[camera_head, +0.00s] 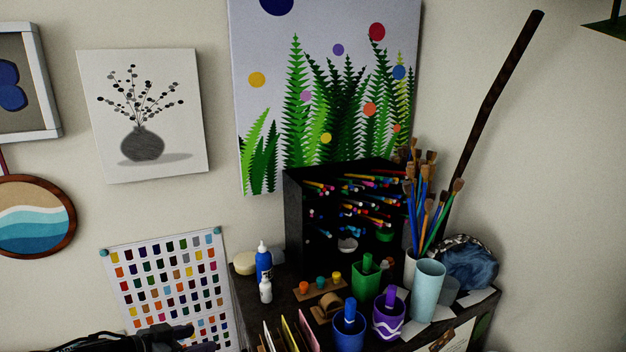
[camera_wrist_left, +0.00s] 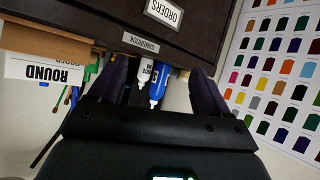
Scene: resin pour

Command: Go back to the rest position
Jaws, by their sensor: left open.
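My left gripper (camera_head: 190,338) shows at the bottom left of the head view, in front of the lower part of the colour chart. In the left wrist view its two dark fingers (camera_wrist_left: 155,85) are spread wide with nothing held between them. Beyond the fingers, a white bottle (camera_wrist_left: 145,73) and a blue bottle (camera_wrist_left: 158,84) show in the background. My right gripper is not in either view.
A dark cabinet (camera_wrist_left: 200,25) with labels fills the top of the wrist view. The worktop holds a blue bottle (camera_head: 264,264), a teal cup (camera_head: 427,290), a purple cup (camera_head: 388,318) and a green container (camera_head: 366,283). A colour chart (camera_head: 165,285) hangs left of it.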

